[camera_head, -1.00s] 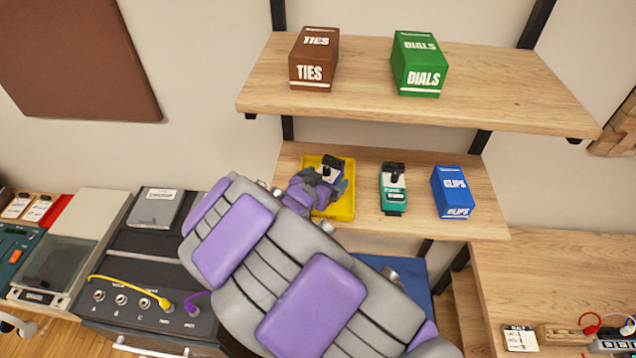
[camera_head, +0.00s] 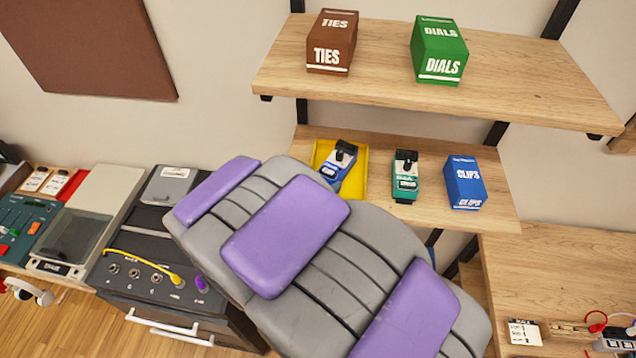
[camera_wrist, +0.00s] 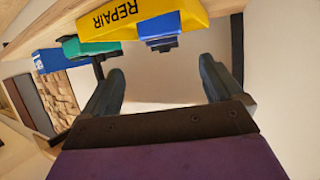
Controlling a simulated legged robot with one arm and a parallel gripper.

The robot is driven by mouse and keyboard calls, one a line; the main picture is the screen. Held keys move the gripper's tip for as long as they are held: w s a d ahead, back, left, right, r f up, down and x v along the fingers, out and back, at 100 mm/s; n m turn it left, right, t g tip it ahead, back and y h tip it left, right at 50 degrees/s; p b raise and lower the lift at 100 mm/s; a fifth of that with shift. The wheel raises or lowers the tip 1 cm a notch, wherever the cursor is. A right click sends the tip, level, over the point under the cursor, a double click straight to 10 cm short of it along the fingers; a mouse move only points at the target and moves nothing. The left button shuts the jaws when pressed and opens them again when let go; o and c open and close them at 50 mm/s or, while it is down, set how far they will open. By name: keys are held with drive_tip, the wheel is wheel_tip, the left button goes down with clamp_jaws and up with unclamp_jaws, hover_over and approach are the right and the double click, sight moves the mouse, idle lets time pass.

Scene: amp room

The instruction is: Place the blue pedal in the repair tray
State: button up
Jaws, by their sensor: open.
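The blue pedal (camera_head: 340,162) sits at an angle in the yellow repair tray (camera_head: 359,186) on the lower shelf. My arm hides the tray's front part in the head view. In the wrist view the tray's REPAIR face (camera_wrist: 115,18) is at the top, and part of the blue pedal (camera_wrist: 162,43) shows past its edge. My gripper (camera_wrist: 161,68) is open and empty, with a gap between its fingers and the tray. In the head view my gripper is hidden behind my arm.
A teal pedal (camera_head: 405,180) and a blue CLIPS box (camera_head: 465,184) stand right of the tray. Above, the upper shelf (camera_head: 440,98) holds a brown TIES box (camera_head: 332,42) and a green DIALS box (camera_head: 438,50). A black amp with cables (camera_head: 150,250) stands at left.

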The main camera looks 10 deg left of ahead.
idle(0.3)
drive_tip(key=shift+w+a+r+y, duration=0.15)
drive_tip(key=shift+w+a+y, duration=0.1)
drive_tip(key=shift+w+y, duration=0.05)
drive_tip(key=w+a+r+n+g+y, duration=0.1)
drive_tip(key=a+r+n+g+y, duration=0.15)
drive_tip(key=y, duration=0.45)
drive_tip(key=s+d+r+n+g+y, duration=0.2)
drive_tip(key=s+d+r+g, duration=0.1)
drive_tip(key=s, duration=0.3)
drive_tip(key=s+d+g+h, duration=0.2)
drive_tip(key=s+d+g, duration=0.2)
drive_tip(key=s+d, duration=0.6)
drive_tip(key=s+d+g+h, duration=0.2)
drive_tip(key=s+d+g, duration=0.2)
drive_tip(key=s+d, duration=0.7)
drive_tip(key=s, duration=0.4)
drive_tip(key=shift+s+f, duration=0.3)
drive_tip(key=shift+d+g, duration=0.1)
drive_tip(key=shift+g, duration=0.15)
wheel_tip(320, 180, down, 16)
drive_tip(key=b, duration=1.6)
